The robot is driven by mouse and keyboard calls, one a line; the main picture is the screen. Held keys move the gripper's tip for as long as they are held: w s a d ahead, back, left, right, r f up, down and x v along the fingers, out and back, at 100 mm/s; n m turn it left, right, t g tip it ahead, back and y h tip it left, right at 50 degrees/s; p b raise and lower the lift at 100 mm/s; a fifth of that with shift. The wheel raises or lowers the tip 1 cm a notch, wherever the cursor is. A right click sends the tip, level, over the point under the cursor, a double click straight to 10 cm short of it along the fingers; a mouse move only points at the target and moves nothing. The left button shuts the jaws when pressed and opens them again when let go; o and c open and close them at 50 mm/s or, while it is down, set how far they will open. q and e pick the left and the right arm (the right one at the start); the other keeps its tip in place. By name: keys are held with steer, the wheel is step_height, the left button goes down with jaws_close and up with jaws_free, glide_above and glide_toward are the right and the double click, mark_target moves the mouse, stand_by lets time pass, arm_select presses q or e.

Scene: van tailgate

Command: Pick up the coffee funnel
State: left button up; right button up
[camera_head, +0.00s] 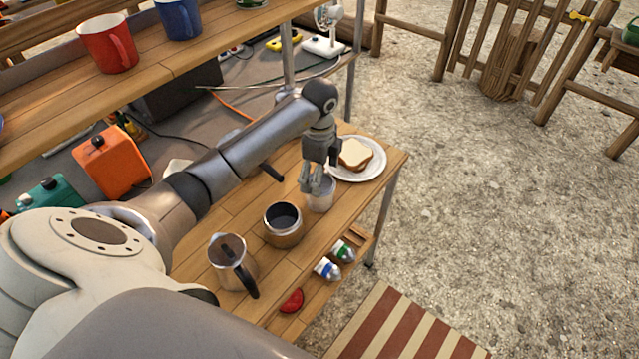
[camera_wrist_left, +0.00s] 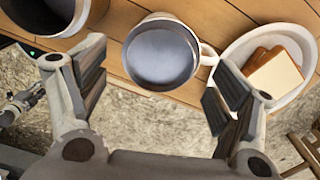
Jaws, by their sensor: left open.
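I cannot identify a coffee funnel for certain. My left gripper (camera_head: 316,180) is open and empty, reaching down over a pale cup (camera_head: 322,200) on the wooden shelf. In the left wrist view the cup (camera_wrist_left: 162,54) shows a grey inside and a handle on its right, just beyond and between the open fingers (camera_wrist_left: 150,100). A steel pot (camera_head: 283,236) with dark contents stands beside the cup, and a metal coffee pot (camera_head: 234,268) with a black handle stands nearer. A small grey shape like my right gripper (camera_wrist_left: 22,104) shows at the left wrist view's edge, too small to read.
A white plate (camera_head: 345,176) with a sandwich (camera_head: 355,154) lies just past the cup. Small jars (camera_head: 327,268) sit on a lower ledge. An upper shelf holds a red mug (camera_head: 106,45) and a blue mug (camera_head: 180,18). Open gravel lies to the right.

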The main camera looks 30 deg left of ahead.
arm_select(q)
steer(key=shift+f, duration=0.6)
steer(key=c, duration=0.4)
steer(key=shift+c, duration=1.2)
steer(key=c, duration=0.4)
arm_select(e)
steer(key=shift+s+d+r, duration=0.1)
steer(key=shift+s, duration=0.35)
steer(key=shift+w, duration=0.15)
